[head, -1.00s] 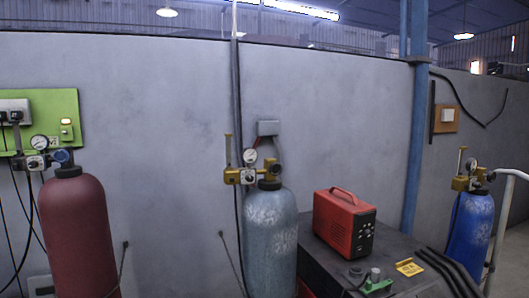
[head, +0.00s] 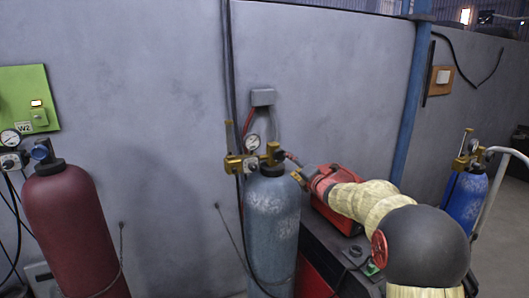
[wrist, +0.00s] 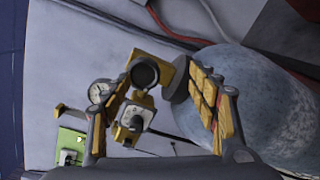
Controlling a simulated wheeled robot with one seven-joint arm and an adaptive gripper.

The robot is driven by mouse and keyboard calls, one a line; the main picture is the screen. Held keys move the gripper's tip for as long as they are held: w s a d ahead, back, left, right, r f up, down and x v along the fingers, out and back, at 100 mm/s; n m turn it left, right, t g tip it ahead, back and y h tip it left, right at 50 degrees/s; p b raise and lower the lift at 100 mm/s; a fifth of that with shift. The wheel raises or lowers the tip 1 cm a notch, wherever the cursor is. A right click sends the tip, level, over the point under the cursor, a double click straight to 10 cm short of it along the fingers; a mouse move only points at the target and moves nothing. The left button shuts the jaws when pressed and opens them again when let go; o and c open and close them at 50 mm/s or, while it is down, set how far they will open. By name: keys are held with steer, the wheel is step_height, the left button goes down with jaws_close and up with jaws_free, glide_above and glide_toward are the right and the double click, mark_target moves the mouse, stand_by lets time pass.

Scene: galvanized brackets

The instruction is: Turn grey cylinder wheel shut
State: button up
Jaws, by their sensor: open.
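The grey cylinder (head: 272,215) stands upright against the wall in the middle of the head view, with brass valve fittings and a gauge (head: 253,142) on top. It fills the right of the wrist view as a mottled grey body (wrist: 262,95). My gripper (head: 292,165) is right beside the valve, coming from the right. In the wrist view my gripper (wrist: 157,85) is open, with yellow-padded fingers either side. A dark round wheel (wrist: 145,73) on a brass fitting shows between the fingertips. Contact cannot be told. A pale regulator knob (wrist: 132,119) sits below it.
A maroon cylinder (head: 72,225) stands at left below a green panel (head: 30,98). A red case (head: 340,216) on a dark bench is partly behind my arm. A blue cylinder (head: 465,200) stands at far right. Hoses hang by the grey cylinder.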

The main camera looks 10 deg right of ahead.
mark_target(282, 156)
steer(key=shift+w+a+r+n+t+y+p, duration=0.1)
steer(key=shift+w+a+r+n+y+p, duration=0.3)
steer(key=shift+w, duration=0.7)
steer(key=shift+w+a+r+n+t+y+p, duration=0.15)
steer(key=shift+w+a+n+p, duration=0.35)
steer(key=shift+w+a, duration=0.5)
steer(key=shift+w+a+r+n+t+y+p, duration=0.15)
steer(key=shift+w+a+r+n+p, duration=0.3)
steer(key=shift+w, duration=0.75)
steer(key=shift+f, duration=0.2)
steer(key=shift+c, duration=0.8)
steer(key=c, duration=1)
